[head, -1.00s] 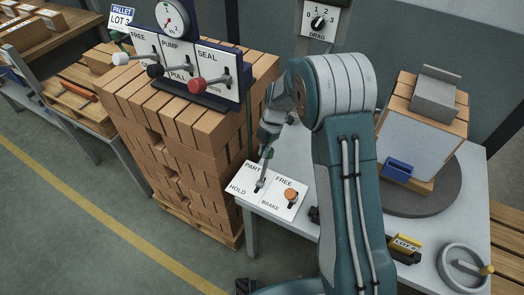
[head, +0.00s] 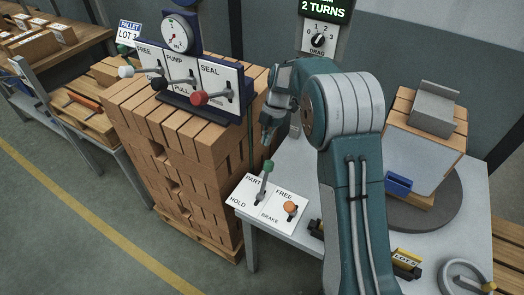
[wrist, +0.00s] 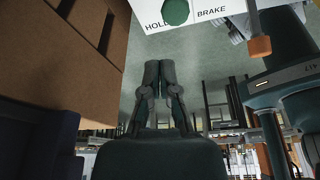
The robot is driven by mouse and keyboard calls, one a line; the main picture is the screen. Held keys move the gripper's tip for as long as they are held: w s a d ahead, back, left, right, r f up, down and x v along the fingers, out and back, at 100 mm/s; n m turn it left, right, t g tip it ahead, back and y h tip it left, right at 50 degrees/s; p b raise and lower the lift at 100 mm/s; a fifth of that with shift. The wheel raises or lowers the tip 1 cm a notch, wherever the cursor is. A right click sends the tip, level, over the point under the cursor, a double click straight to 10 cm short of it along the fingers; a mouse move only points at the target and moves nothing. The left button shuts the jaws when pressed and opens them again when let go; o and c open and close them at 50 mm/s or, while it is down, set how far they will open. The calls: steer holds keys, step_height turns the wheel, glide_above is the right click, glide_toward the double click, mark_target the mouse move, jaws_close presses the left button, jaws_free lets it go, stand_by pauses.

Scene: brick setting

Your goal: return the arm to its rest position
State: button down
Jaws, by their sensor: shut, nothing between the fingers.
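My arm rises on the right of the head view and bends over to the left. My gripper (head: 266,138) hangs above the white PART/HOLD and FREE/BRAKE panel at the table's left corner. In the wrist view the two fingers (wrist: 160,66) are together with nothing between them. The lever with the green knob (head: 268,166) stands on the panel just below the gripper, apart from it. The green knob also shows at the top of the wrist view (wrist: 177,10).
A brick stack (head: 175,150) stands left of the table, with a lever board (head: 190,75) on top. An orange knob (head: 290,207) is on the panel. A turntable (head: 425,215) with bricks is right of my arm. A green display (head: 325,9) reads 2 TURNS.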

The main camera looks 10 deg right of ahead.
steer(key=shift+w+d+r, duration=0.1)
steer(key=shift+d+r, duration=0.15)
steer(key=shift+d, duration=0.4)
steer(key=shift+a, duration=0.1)
steer(key=s+d+r+m+t+h, duration=0.1)
steer(key=s+d+r+m+t, duration=0.25)
steer(key=s+r+m, duration=0.9)
steer(key=s+d+r+m+t, duration=0.2)
steer(key=s+m, duration=0.5)
steer(key=s, duration=0.2)
steer(key=s+d+r+m+t+h, duration=0.1)
steer(key=s+d+r+m+t, duration=0.1)
steer(key=s+m, duration=0.4)
steer(key=shift+s+d+r+m+h, duration=0.15)
steer(key=shift+s+r+m+h, duration=0.2)
steer(key=shift+s, duration=1.95)
